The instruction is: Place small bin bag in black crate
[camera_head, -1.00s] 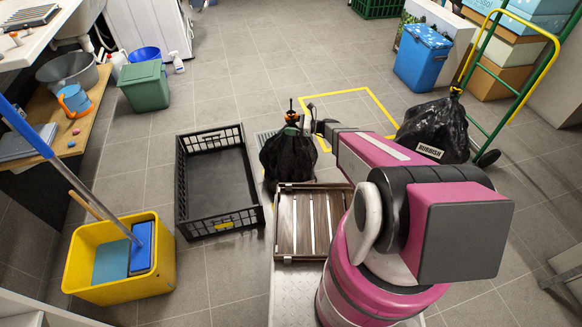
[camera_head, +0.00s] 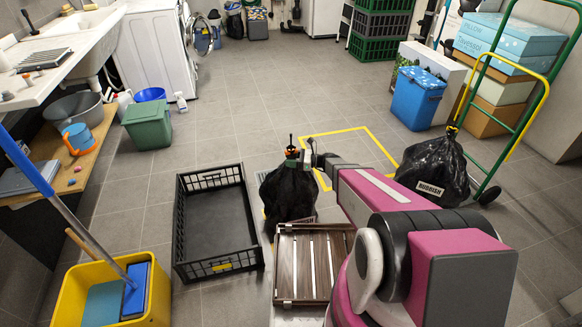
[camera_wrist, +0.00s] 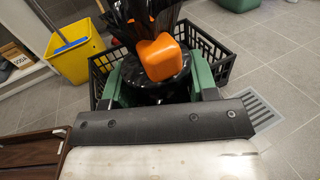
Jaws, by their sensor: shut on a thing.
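The small black bin bag (camera_head: 288,192) hangs upright from my gripper (camera_head: 297,157), to the right of the black crate. In the wrist view its gathered neck (camera_wrist: 150,92) sits between the green fingers of my gripper (camera_wrist: 160,85), with an orange piece (camera_wrist: 160,56) at the top. The black crate (camera_head: 181,217) stands on the floor, open at the top and empty. In the wrist view the crate (camera_wrist: 222,62) shows behind the bag, partly hidden by it. Whether the bag's bottom touches the floor I cannot tell.
A slatted wooden rack (camera_head: 292,262) lies close to the front of the bag. A yellow mop bucket (camera_head: 68,295) stands left of the crate's front. A larger bag labelled RUBBISH (camera_head: 432,165) leans by a green trolley (camera_head: 503,125) at right. Floor behind the crate is clear.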

